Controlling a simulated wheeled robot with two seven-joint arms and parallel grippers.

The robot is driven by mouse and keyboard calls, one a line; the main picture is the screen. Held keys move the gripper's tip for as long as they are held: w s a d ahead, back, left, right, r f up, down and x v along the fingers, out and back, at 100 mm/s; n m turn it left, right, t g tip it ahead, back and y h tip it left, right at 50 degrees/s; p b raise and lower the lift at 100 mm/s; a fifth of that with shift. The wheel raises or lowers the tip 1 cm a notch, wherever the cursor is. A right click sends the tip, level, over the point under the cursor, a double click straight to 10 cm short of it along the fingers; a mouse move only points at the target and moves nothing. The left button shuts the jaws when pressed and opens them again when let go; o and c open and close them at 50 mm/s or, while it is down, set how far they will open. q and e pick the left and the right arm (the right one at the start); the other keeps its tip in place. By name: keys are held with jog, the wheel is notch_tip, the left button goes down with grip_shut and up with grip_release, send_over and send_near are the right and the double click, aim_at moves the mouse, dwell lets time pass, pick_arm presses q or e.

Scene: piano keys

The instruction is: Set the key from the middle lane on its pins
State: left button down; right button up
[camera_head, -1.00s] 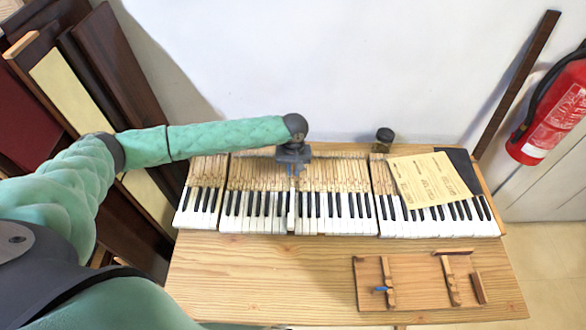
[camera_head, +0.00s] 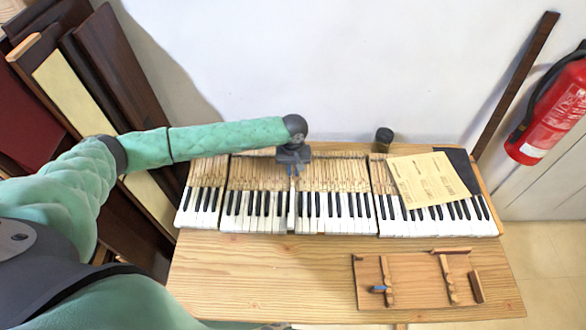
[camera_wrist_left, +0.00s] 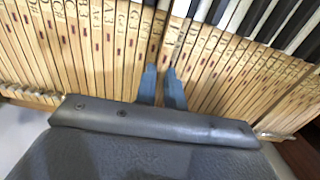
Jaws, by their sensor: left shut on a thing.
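My left gripper (camera_head: 292,172) reaches over the back part of the middle section of the keyboard (camera_head: 340,228). Its blue fingers (camera_wrist_left: 161,74) are shut on the wooden shank of a piano key (camera_head: 291,212), among the other key shanks. The key's white front lies in the row, between neighbouring keys. The pins under it are hidden, so I cannot tell whether it sits on them. The wooden lane board (camera_head: 418,298) lies at the front right of the bench, with no key visible in its lanes. My right gripper is not in view.
Paper sheets (camera_head: 425,180) lie over the right section of keys. A small dark jar (camera_head: 384,136) stands behind the keyboard. The bench top (camera_head: 250,275) in front of the keys is clear at left and middle. Dark boards lean at the left.

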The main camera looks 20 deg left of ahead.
pick_arm(q)
jog(key=shift+f, duration=0.6)
dwell(0.8)
jog(key=c, duration=1.8)
grip_release()
jog(key=shift+r+p, duration=1.1)
jog(key=shift+p, duration=0.1)
jog(key=o, duration=0.5)
jog(key=shift+o, duration=0.2)
